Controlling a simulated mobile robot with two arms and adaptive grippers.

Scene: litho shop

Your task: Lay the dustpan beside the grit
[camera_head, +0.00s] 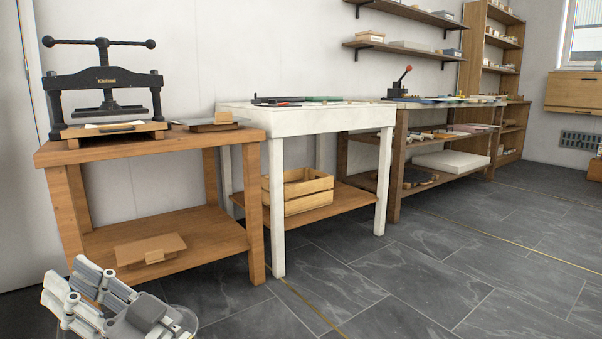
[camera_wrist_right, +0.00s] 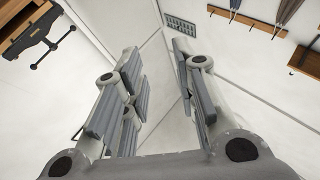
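I cannot make out a dustpan or any grit in either view. My right gripper (camera_head: 68,282) is low at the bottom left of the head view, in front of the wooden bench (camera_head: 168,148). In the right wrist view its two fingers (camera_wrist_right: 157,55) stand apart with nothing between them, so it is open and empty. My left gripper is not in view.
A black press (camera_head: 105,80) stands on the wooden bench; a flat brown piece (camera_head: 150,248) lies on its lower shelf. A white table (camera_head: 300,118) has a wooden crate (camera_head: 297,190) below it. Shelving (camera_head: 480,75) stands further right. The grey tiled floor (camera_head: 430,270) is clear.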

